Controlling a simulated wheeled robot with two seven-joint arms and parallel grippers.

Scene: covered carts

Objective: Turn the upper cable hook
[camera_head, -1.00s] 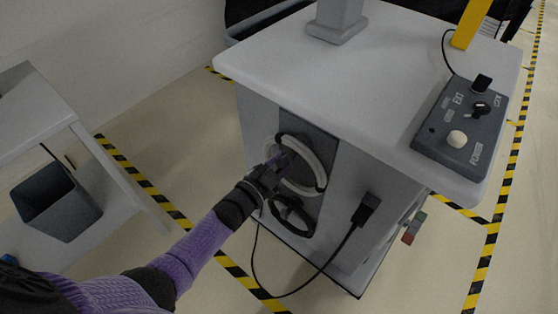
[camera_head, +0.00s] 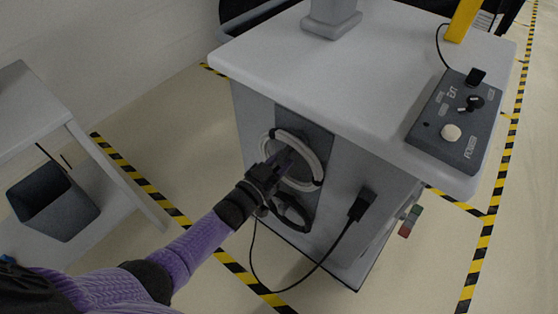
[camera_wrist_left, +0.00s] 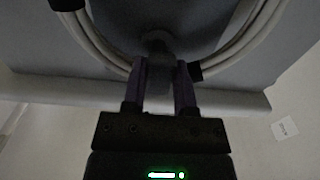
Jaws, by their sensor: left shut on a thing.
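The cart (camera_head: 235,115) has a dark side panel (camera_head: 327,140) with a coiled pale cable (camera_head: 318,165) on its upper part and a black cable coil (camera_head: 303,222) below. My left gripper (camera_head: 284,162) is at the upper coil, in front of the panel. In the left wrist view the gripper (camera_wrist_left: 160,80) is shut on the dark upper cable hook (camera_wrist_left: 157,45), with the fingers on either side of it. The pale cable (camera_wrist_left: 105,50) curves past both sides of the hook. In the head view the gripper mostly hides the hook.
A black plug (camera_head: 362,205) with a hanging cord is on the cart's side, right of the coils. A control box (camera_head: 455,130) sits on the cart top. A grey bin (camera_head: 55,205) and a white table (camera_head: 35,110) stand at left. Striped tape marks the floor.

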